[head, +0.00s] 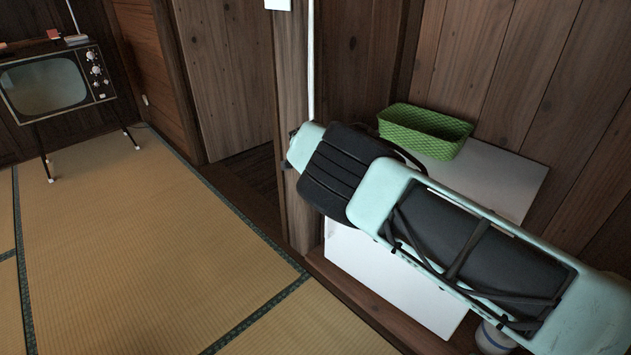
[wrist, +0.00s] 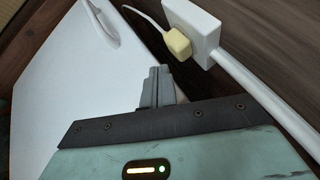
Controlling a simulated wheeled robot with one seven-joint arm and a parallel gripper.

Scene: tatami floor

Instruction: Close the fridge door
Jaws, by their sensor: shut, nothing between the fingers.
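A low white fridge (head: 395,278) stands against the wooden wall at the right in the head view. My arm crosses in front of it and hides much of it, so I cannot tell there how far its door is open. In the wrist view a large smooth white panel (wrist: 75,90), which looks like part of the fridge, fills the left, with a curved white handle-like piece (wrist: 101,22) at its top. My gripper (wrist: 158,72) is shut and empty, pointing along the panel's right edge. I cannot tell whether it touches the panel. It is hidden in the head view.
A green basket (head: 425,130) sits on the fridge's white top. A white outlet box (wrist: 194,30) with a yellow plug (wrist: 178,44) and a white pipe is close to the gripper. A wooden post stands left of the fridge. The tatami floor (head: 140,240) is clear; a television (head: 58,84) stands far left.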

